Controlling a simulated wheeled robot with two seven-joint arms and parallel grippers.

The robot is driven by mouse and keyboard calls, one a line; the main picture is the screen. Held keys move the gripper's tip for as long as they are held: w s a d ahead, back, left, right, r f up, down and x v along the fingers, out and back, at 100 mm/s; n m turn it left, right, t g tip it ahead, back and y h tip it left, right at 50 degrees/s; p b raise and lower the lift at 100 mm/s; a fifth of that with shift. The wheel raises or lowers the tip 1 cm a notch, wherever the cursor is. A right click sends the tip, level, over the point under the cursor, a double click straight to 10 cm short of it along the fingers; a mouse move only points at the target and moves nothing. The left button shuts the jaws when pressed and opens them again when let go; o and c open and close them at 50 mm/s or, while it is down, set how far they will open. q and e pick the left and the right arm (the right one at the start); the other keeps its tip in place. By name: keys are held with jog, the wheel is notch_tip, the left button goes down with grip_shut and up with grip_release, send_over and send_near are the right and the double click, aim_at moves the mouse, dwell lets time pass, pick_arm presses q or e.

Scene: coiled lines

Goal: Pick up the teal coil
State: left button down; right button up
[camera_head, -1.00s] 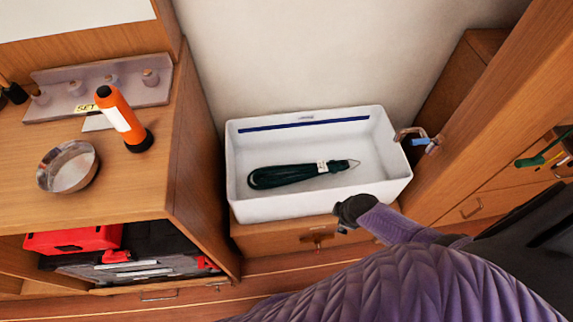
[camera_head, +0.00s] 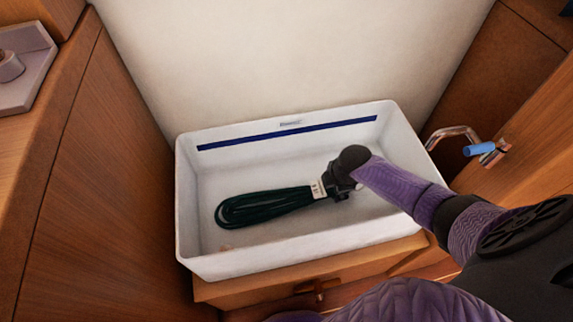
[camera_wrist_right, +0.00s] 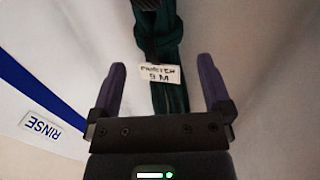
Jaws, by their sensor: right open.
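The teal coil (camera_head: 262,207) is a dark green looped line lying on the floor of a white bin (camera_head: 186,225). A white tag (camera_head: 318,189) is fastened around its right end. My right gripper (camera_head: 335,190) is inside the bin at the tagged end of the coil. In the right wrist view, my right gripper (camera_wrist_right: 165,85) is open, with one finger on each side of the coil (camera_wrist_right: 168,45) and its lettered tag (camera_wrist_right: 159,73). Neither finger visibly touches the line. My left gripper is not in view.
The bin's walls surround the coil, and a blue stripe (camera_head: 290,132) runs along its back wall. A metal hook with a blue part (camera_head: 478,149) sticks out on the right. A wooden cabinet (camera_head: 95,180) stands close on the left.

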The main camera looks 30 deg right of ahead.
jog(key=b+x, duration=0.2)
jog(key=x, duration=0.1)
jog(key=b+x, duration=0.2)
jog(key=shift+s+d+f, duration=0.2)
jog(key=shift+d+f, duration=0.05)
jog(key=shift+d, duration=0.2)
jog(key=shift+w+r, duration=0.1)
jog(key=shift+r, duration=0.2)
jog(key=shift+c, duration=0.5)
jog(key=c, duration=0.7)
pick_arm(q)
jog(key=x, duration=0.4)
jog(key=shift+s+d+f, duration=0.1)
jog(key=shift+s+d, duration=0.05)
pick_arm(e)
grip_shut()
